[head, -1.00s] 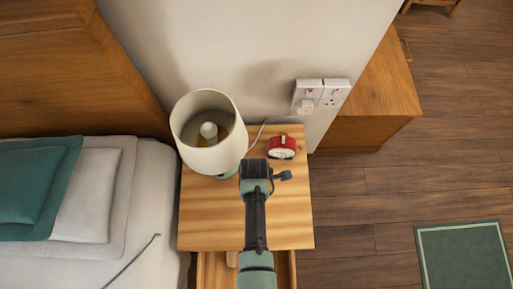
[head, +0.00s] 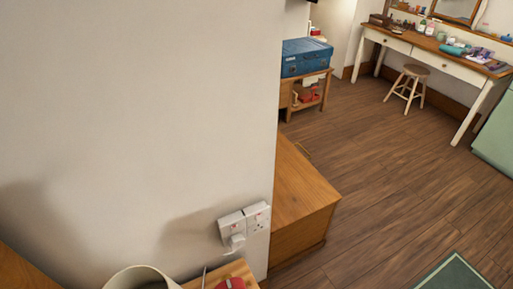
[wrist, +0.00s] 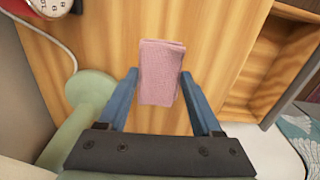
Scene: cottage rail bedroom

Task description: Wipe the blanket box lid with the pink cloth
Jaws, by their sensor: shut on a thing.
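The folded pink cloth (wrist: 160,75) is between the blue fingertips of my gripper (wrist: 160,92) in the wrist view. My gripper is shut on it, above the wooden bedside table (wrist: 225,35). My gripper is out of the head view. A wooden box with a flat top, which looks like the blanket box (head: 300,190), stands on the floor past the wall corner in the head view. Its lid shows bare, and the wall hides its left part.
The lamp (head: 142,278) and red clock (head: 231,284) are on the bedside table; the clock also shows in the wrist view (wrist: 50,7). An open drawer (wrist: 270,65) juts out. A plug sits in the wall socket (head: 245,225). Wooden floor (head: 390,170) lies clear beyond the box.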

